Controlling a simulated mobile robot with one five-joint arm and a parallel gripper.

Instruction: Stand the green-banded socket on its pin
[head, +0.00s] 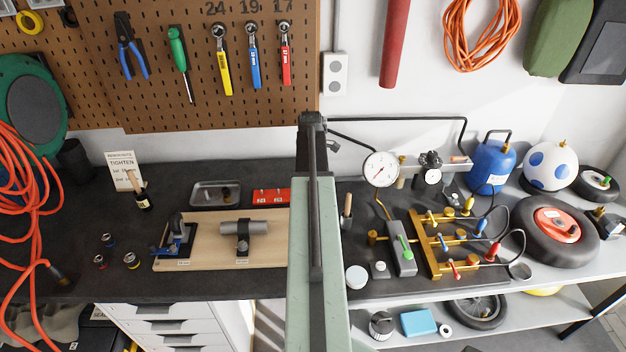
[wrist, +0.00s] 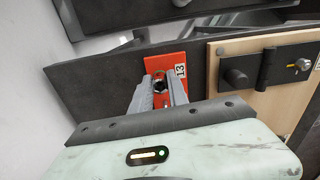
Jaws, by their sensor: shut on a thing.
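In the wrist view my gripper (wrist: 160,86) is shut on a small dark, round socket (wrist: 160,79). The socket is at the fingertips, over a red plate (wrist: 181,57) with a white label reading 13. No green band shows on it from here, and I cannot tell whether it is around a pin or above one. In the head view part of the red plate (head: 268,195) shows at the back of the bench, left of my arm. My arm hides the gripper and the held socket there.
Blue (head: 108,240), red (head: 99,261) and yellow (head: 131,260) banded sockets stand on the bench at left. A grey tray (head: 197,202) lies left of the red plate. A wooden board (head: 205,258) with a clamped cylinder is in front. Gauges and brass valves fill the right.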

